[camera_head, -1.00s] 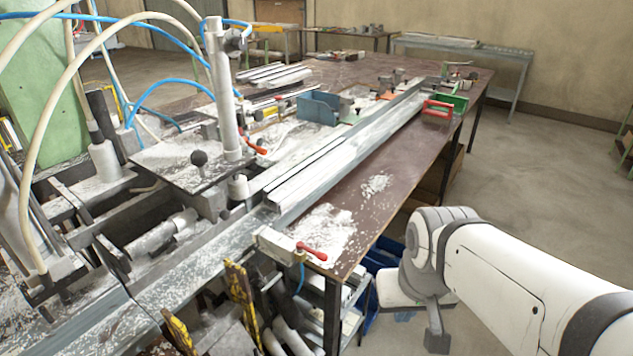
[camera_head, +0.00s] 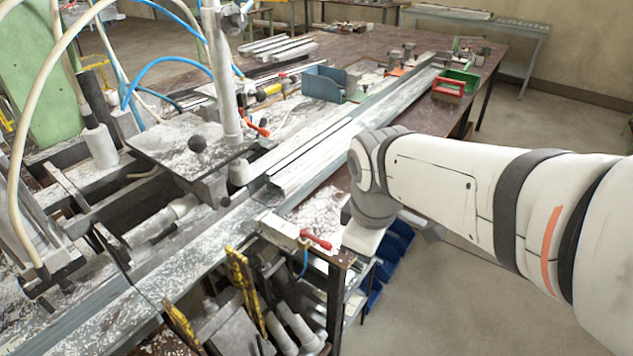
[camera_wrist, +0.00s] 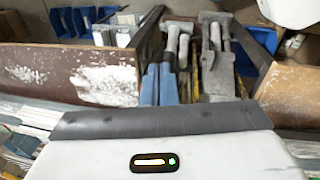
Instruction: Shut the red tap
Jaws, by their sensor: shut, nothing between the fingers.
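The red tap (camera_head: 316,240) has a red lever on a small pale block (camera_head: 280,230) at the near corner of the bench, in the head view. The lever points right, and a thin blue hose hangs below the block. My gripper (camera_head: 432,233) is shut and empty. It shows only as a small dark piece beyond my arm, right of the tap and apart from it; the rest is hidden. I cannot make out the tap in the wrist view.
Long metal profiles (camera_head: 310,160) lie along the bench (camera_head: 390,120). Another red lever (camera_head: 254,126) is by the clamp column. Blue bins (camera_head: 392,255) are under the bench. Floor at right is clear.

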